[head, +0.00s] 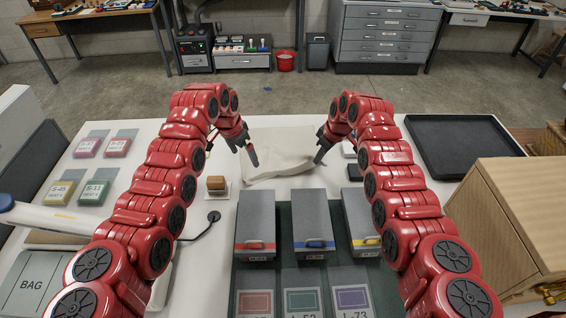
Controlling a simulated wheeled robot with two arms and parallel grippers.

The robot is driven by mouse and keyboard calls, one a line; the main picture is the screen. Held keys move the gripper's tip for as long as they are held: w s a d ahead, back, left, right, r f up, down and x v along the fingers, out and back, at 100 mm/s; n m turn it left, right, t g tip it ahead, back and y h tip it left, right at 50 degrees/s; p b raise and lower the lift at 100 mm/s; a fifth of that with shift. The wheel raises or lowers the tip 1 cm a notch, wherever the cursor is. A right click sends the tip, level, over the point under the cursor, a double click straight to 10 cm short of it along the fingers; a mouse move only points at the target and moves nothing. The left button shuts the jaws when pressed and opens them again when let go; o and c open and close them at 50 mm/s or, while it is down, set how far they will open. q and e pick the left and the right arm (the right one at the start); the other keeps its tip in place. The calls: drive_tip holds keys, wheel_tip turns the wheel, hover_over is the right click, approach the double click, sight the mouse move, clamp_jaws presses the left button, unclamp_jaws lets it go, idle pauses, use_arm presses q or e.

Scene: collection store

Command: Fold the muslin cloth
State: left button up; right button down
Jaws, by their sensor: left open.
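The muslin cloth (282,143) is a pale, off-white piece lying on the white table in the middle of the head view, with a creased or folded edge along its front. My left gripper (248,157) is open at the cloth's left side, its fingertips close to the fabric. My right gripper (321,156) is at the cloth's right side, with its dark fingertips at or just above the edge. I cannot tell whether it touches or holds fabric. Part of the cloth's right side is hidden behind my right gripper.
Several grey boxes (313,219) with coloured labels stand in front of the cloth. A small brown block (216,183) sits to its left. A black tray (462,146) lies at the right, behind a wooden cabinet (515,215). Labelled bags (88,147) lie at the left.

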use_arm(q)
drive_tip(key=shift+s+a+r+g+y, duration=0.15)
drive_tip(key=shift+r+g+y, duration=0.1)
drive_tip(key=shift+r, duration=0.45)
drive_tip(key=shift+s+a+r+g+y, duration=0.15)
drive_tip(key=shift+r+g, duration=0.1)
drive_tip(key=shift+r, duration=0.4)
use_arm(e)
drive_tip(key=shift+r, duration=0.2)
use_arm(q)
drive_tip(key=shift+d, duration=0.15)
use_arm(e)
drive_tip(key=shift+a, duration=0.1)
drive_tip(key=shift+s+a+r+p, duration=0.1)
drive_tip(key=shift+a+r+p, duration=0.1)
drive_tip(key=shift+a, duration=0.25)
drive_tip(key=shift+s+a+r+p, duration=0.1)
drive_tip(key=shift+a+p, duration=0.1)
drive_tip(key=shift+a, duration=0.25)
drive_tip(key=c, duration=1.5)
unclamp_jaws()
use_arm(q)
wheel_tip(320, 180, up, 8)
drive_tip(key=shift+s+a, duration=0.4)
use_arm(e)
drive_tip(key=o, duration=1.1)
drive_tip(key=shift+o, duration=0.2)
